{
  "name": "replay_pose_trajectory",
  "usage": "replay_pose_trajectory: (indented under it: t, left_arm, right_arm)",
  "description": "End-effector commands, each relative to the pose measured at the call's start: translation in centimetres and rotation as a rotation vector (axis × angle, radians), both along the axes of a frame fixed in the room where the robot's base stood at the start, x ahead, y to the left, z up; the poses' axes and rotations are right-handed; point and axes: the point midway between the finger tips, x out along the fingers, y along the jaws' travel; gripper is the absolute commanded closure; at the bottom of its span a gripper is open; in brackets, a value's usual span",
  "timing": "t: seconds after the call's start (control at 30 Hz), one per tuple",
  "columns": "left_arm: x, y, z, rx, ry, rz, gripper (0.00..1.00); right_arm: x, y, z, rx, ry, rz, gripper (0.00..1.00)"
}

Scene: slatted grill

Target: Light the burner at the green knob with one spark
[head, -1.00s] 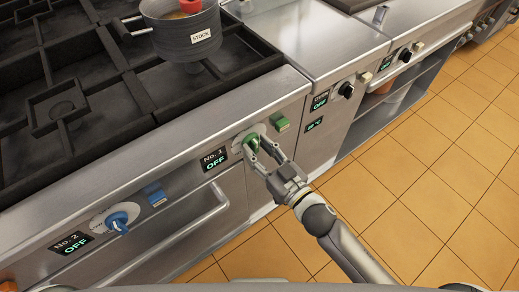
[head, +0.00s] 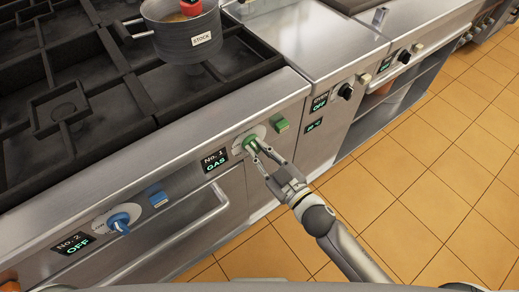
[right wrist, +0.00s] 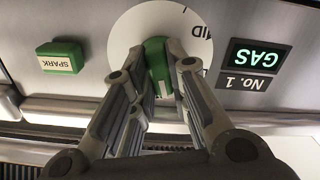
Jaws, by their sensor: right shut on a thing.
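The green knob (head: 250,144) is on the stove's front panel, on a round white dial; it also shows in the right wrist view (right wrist: 158,66). My right gripper (head: 258,153) is shut on the green knob, one finger on each side. The No. 1 display (head: 215,160) beside it reads GAS, as it does in the right wrist view (right wrist: 257,57). A green button (head: 281,125) sits to the right of the knob; in the right wrist view this button (right wrist: 60,58) is labelled SPARK and nothing touches it. No flame shows. My left gripper is not in view.
A grey pot (head: 188,36) labelled STOCK stands on the black grates at the back. A blue knob (head: 119,220) and blue button (head: 156,195) are at the left, where the No. 2 display (head: 73,243) reads OFF. A door handle (head: 190,232) runs below the panel.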

Motion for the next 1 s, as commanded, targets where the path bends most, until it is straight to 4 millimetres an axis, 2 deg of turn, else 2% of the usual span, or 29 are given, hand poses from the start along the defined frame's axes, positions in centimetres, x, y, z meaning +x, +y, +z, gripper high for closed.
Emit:
replay_pose_trajectory:
  t: [0.5,1.0]
  left_arm:
    - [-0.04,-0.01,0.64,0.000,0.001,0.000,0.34]
    - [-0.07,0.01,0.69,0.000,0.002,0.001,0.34]
  right_arm:
    - [0.00,0.02,0.04,-0.275,-0.200,0.000,1.00]
    - [0.00,0.02,0.03,-0.332,-0.242,0.000,1.00]
